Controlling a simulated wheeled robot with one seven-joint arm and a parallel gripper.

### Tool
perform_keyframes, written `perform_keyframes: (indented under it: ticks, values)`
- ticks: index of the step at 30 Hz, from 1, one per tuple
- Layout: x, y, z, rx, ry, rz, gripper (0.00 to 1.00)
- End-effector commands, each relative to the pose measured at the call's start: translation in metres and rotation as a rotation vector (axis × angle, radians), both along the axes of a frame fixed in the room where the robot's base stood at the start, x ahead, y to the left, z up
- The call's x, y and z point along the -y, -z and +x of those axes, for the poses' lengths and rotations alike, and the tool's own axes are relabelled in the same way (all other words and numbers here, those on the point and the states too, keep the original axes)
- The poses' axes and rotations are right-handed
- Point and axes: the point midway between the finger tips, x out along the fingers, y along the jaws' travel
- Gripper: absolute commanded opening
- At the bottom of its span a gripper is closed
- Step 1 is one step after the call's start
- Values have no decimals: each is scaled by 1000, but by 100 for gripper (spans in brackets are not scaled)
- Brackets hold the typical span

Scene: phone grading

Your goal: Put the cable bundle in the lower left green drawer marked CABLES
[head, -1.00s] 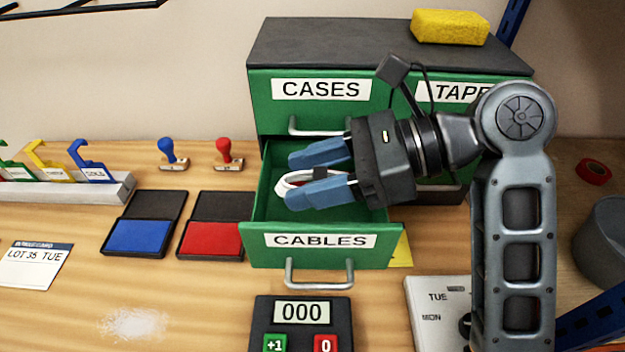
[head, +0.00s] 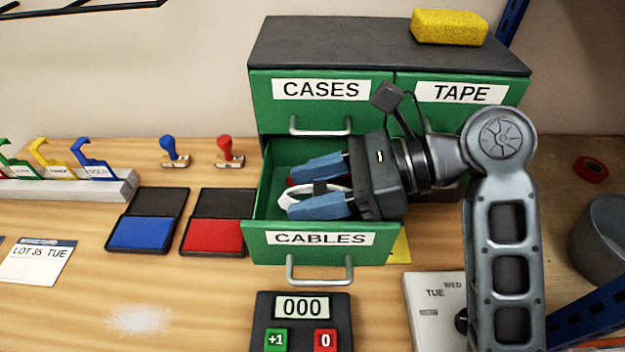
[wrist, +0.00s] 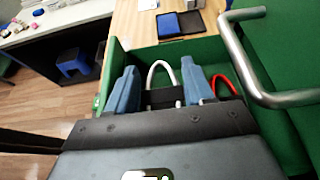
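The lower left green drawer (head: 270,245) marked CABLES is pulled open. My gripper (head: 305,188) reaches down into it from the right. Its two blue fingers are shut on the white cable bundle (head: 295,193), gripping it at its dark band. The white loop sticks out past the fingertips and sits within the drawer walls. The wrist view also shows the white loop (wrist: 160,70) between the fingers. Whether the bundle touches the drawer floor is hidden.
A red loop (wrist: 226,85) lies in the drawer beside one finger. The closed CASES drawer (head: 360,110) is just above, with the TAPE drawer (head: 500,112) to its right. A counter (head: 300,330) stands in front; ink pads (head: 215,236) lie left.

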Motion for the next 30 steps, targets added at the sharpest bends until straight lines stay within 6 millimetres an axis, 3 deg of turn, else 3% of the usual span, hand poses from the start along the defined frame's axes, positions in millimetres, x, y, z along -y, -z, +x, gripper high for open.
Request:
perform_keyframes:
  ticks: [3, 16, 24, 30]
  values:
    - [0, 0, 0, 0, 0, 0, 61]
    - [0, -10, 0, 6, -1, 0, 61]
    - [47, -32, -1, 2, 2, 0, 61]
    - [66, -40, -2, 1, 2, 0, 61]
